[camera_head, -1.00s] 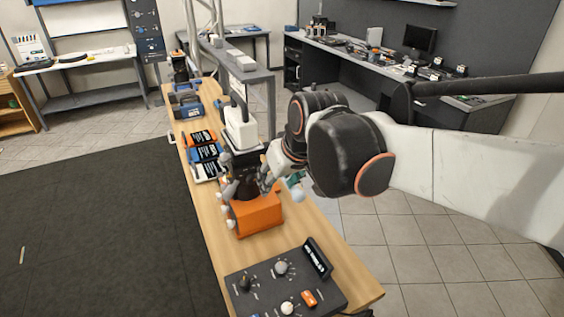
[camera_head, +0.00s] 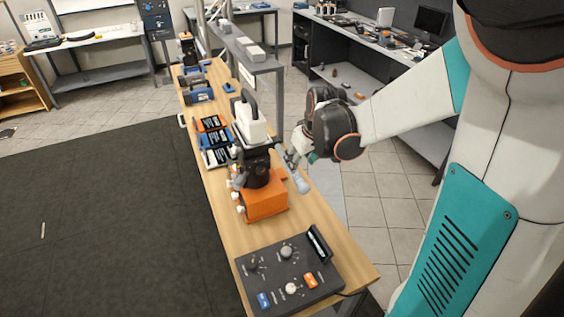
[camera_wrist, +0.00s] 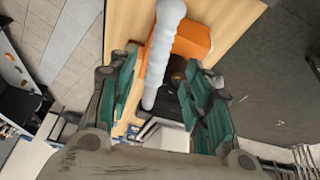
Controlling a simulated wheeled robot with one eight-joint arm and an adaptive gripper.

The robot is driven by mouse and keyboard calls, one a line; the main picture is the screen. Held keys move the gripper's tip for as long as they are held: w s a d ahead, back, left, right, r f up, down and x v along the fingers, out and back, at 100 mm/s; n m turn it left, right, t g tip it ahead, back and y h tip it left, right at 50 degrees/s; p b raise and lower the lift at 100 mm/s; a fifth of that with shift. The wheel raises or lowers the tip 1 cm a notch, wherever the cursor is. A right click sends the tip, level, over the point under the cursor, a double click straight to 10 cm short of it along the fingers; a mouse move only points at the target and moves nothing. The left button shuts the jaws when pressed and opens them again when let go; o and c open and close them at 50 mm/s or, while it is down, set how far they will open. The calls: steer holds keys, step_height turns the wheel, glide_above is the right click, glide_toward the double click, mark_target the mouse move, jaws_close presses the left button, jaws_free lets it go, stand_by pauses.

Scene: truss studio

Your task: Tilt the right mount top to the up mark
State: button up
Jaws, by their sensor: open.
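The near mount has an orange base (camera_head: 266,205), a black body (camera_head: 258,172) and a white block with a black carry handle as its top (camera_head: 250,122). The top looks roughly upright; no up mark can be made out. A pale ribbed handle (camera_head: 299,181) sticks out at the mount's right side. My gripper (camera_head: 296,158) is open beside the mount, just behind this handle. In the wrist view the ribbed handle (camera_wrist: 165,50) runs between the two spread teal fingers of my gripper (camera_wrist: 161,62), with no clear grip on it. The orange base (camera_wrist: 193,38) shows behind it.
A dark control panel (camera_head: 290,272) with knobs lies at the bench's near end. Black, blue and orange cases (camera_head: 212,140) lie beyond the mount to the left. A grey raised shelf (camera_head: 245,60) stands along the bench's right edge. Tiled floor on the right is free.

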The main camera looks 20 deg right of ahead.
steer(key=b+x, duration=0.1)
steer(key=x, duration=0.9)
steer(key=shift+b, duration=0.3)
jaws_close()
